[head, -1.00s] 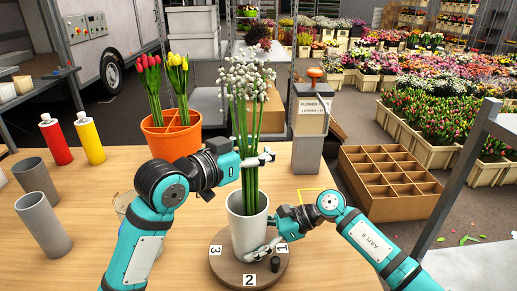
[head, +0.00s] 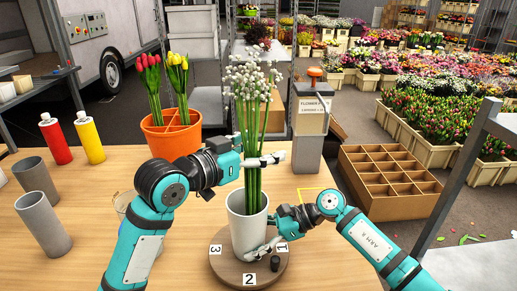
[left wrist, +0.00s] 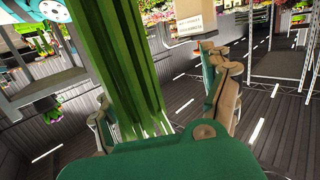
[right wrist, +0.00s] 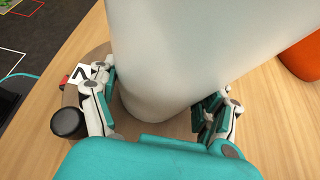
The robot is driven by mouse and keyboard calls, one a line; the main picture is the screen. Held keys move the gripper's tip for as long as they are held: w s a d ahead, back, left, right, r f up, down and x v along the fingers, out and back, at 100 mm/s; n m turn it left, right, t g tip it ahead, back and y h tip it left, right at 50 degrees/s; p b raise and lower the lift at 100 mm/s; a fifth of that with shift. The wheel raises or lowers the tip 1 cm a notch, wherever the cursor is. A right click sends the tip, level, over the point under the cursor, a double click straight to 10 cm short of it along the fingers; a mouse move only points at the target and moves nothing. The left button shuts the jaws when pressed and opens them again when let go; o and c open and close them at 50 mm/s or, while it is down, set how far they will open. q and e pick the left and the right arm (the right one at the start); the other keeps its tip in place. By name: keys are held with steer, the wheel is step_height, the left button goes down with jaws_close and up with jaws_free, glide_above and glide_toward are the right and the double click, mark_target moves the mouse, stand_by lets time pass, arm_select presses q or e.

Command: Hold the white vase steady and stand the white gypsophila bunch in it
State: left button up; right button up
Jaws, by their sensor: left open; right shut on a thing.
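The white vase (head: 246,232) stands upright on a round wooden turntable (head: 227,272). The white gypsophila bunch (head: 250,80) stands upright with its green stems going down into the vase mouth. My left gripper (head: 268,160) is open around the stems above the vase; in the left wrist view the stems (left wrist: 110,65) pass between its parted fingers. My right gripper (head: 264,248) is shut on the lower part of the vase. The right wrist view shows the vase wall (right wrist: 180,60) between its fingers. The stem ends are hidden inside the vase.
An orange divided pot (head: 172,138) with red and yellow tulips stands behind my left arm. Grey cylinders (head: 43,222) and red and yellow bottles (head: 89,138) stand at left. A cardboard divided box (head: 388,182) is at right. The turntable bears number tags.

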arm_select(q)
steer(key=shift+a, duration=0.1)
steer(key=v, duration=1.2)
stand_by(0.4)
arm_select(e)
steer(key=o, duration=1)
steer(key=shift+c, duration=0.2)
